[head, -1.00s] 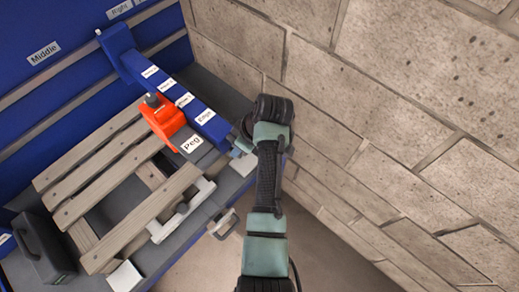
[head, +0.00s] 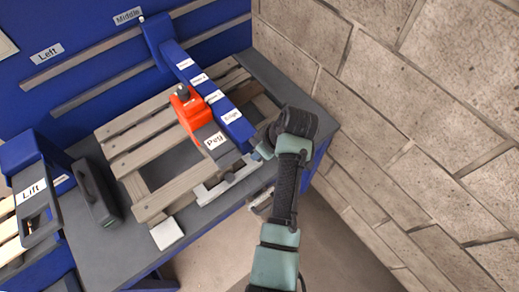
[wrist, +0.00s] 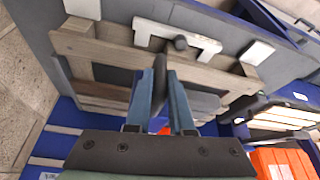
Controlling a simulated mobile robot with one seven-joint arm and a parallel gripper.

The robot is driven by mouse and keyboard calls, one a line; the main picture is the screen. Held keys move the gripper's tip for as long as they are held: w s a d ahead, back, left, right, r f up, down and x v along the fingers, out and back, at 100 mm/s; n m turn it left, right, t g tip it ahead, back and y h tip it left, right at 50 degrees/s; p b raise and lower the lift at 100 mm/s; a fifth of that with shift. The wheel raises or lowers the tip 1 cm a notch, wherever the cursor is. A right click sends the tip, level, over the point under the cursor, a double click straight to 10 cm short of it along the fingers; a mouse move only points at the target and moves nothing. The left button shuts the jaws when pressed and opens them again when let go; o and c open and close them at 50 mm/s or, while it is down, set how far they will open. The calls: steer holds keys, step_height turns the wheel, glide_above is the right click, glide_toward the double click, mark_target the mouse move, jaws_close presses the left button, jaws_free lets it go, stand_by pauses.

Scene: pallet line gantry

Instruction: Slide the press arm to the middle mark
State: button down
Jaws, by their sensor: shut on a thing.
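The press arm (head: 196,80) is a long blue beam with several small white labels. It reaches from the rails on the blue back panel out over a wooden pallet. Its back end is just right of and below the "Middle" label (head: 128,15); the "Left" label (head: 47,52) is farther left. My gripper (head: 261,153) is at the beam's front end. In the wrist view my gripper (wrist: 160,90) has its two blue-grey fingers closed around a dark upright handle (wrist: 160,72). The exact contact is partly hidden in the head view.
An orange block (head: 187,106) and a grey "Peg" plate (head: 208,136) sit beside the beam, over the pallet (head: 150,160). A dark case (head: 97,190) and a "Lift" unit (head: 35,190) stand left. A brick wall (head: 420,130) closes the right side.

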steer(key=c, duration=0.8)
jaws_free()
steer(key=shift+r, duration=0.15)
steer(key=b+v, duration=0.2)
steer(key=v, duration=1)
steer(key=shift+r, duration=0.4)
